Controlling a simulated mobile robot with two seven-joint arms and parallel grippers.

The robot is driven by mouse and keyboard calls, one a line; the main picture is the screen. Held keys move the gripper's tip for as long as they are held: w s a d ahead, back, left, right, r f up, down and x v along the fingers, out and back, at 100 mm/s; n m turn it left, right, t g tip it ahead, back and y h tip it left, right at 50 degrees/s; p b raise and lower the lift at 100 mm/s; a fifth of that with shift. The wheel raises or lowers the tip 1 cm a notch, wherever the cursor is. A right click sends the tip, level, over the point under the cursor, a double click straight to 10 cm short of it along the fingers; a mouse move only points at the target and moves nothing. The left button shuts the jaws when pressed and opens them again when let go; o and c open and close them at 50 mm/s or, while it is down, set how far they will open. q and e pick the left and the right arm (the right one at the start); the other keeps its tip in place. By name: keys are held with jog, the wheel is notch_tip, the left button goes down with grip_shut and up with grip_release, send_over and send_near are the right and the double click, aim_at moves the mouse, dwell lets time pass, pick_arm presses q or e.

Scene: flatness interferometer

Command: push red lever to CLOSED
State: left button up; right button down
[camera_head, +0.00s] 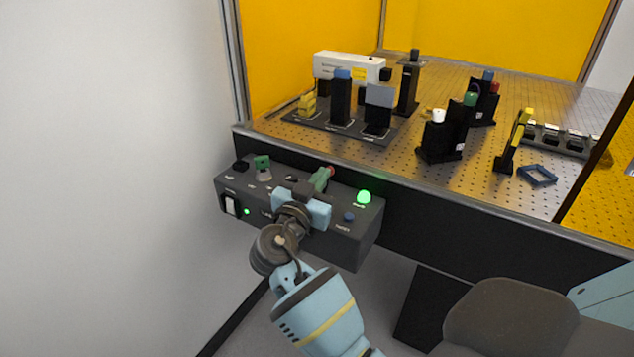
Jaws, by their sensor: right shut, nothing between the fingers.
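The control box (335,247) is a dark grey box mounted in front of the optical table. A small lever with a red tip (329,170) and a green part (320,180) below it stands on its top, towards the back. My right gripper (304,187) is over the box top, with its fingers shut and empty, just left of and in front of this lever. I cannot tell whether the fingers touch it. The gripper hides part of the box top, and the label lettering is too small to read. My left gripper is not in view.
A white wall (110,170) stands at left.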

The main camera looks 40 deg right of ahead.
jog(key=shift+w+d+r+g+y, duration=0.15)
jog(key=shift+d+g+y, duration=0.15)
jog(key=shift+y, duration=0.1)
jog(key=shift+w+d+b, duration=0.15)
jog(key=shift+d+b, duration=0.2)
jog(key=shift+r, duration=0.1)
jog(key=shift+s+a, duration=0.2)
jog(key=shift+a, duration=0.2)
jog(key=b+v, duration=0.1)
jog(key=v, duration=0.5)
jog(key=shift+s+a+b, duration=0.2)
jog(key=shift+a+b, duration=0.1)
jog(key=shift+a, duration=0.05)
